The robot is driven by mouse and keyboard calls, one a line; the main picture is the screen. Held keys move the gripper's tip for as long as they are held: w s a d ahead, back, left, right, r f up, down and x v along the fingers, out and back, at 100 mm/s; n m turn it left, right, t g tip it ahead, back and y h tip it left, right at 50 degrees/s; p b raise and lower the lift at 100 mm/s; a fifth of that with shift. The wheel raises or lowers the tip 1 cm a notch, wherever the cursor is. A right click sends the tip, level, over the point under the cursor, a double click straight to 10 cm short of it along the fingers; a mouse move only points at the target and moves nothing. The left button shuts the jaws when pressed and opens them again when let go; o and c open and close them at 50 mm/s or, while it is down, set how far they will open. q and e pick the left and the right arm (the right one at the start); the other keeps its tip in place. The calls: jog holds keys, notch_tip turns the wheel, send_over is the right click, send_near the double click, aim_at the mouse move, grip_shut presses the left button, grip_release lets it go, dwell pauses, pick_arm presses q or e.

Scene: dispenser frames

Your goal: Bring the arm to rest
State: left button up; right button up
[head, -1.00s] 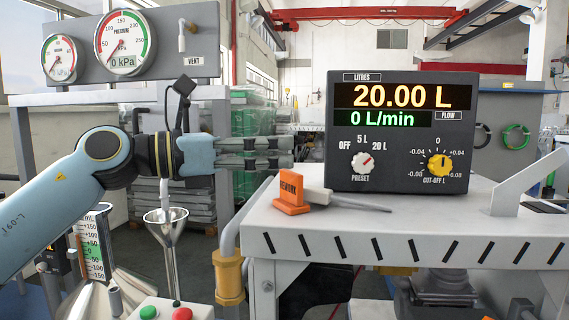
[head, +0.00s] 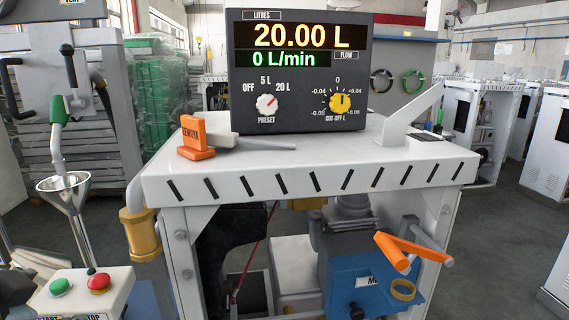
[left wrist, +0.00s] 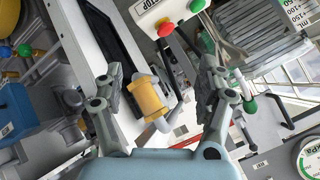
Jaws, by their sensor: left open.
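My left gripper (left wrist: 162,85) shows in the left wrist view with its two fingers spread wide. Nothing is held between them. A yellow pipe collar (left wrist: 150,97) shows beyond the gap between the fingers, and the same collar (head: 139,235) is at the bench's left side in the head view. The left gripper cannot be made out in the head view now. My right gripper is in neither view.
The bench (head: 310,165) carries a meter (head: 300,70) reading 20.00 L and 0 L/min, and an orange tag block (head: 196,138). A green-handled nozzle (head: 58,125) points into a funnel (head: 64,184). A button box (head: 82,295) stands below. Orange handles (head: 412,250) stick out at front right.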

pick_arm(q)
jog(key=s+d+f+n+g+h, duration=0.1)
jog(key=s+d+f+g+h, duration=0.15)
jog(key=s, duration=0.35)
jog(key=s+d+f+n+g+h, duration=0.1)
jog(key=s+d+f+g, duration=0.25)
jog(key=s, duration=0.25)
notch_tip(320, 180, down, 30)
jog(key=s+a+g+b, duration=0.1)
jog(key=s+a+b, duration=0.1)
jog(key=b, duration=0.3)
jog(key=s+a+f+g+b, duration=0.1)
jog(key=s+f+b, duration=0.2)
jog(key=s+f, duration=1.5)
notch_tip(320, 180, down, 4)
jog(key=shift+s+f+n+g+b, duration=0.1)
jog(key=shift+s+n+g+b, duration=0.2)
jog(key=shift+s+n, duration=0.1)
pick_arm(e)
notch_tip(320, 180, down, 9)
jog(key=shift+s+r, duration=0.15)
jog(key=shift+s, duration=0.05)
pick_arm(q)
jog(key=shift+w, duration=0.1)
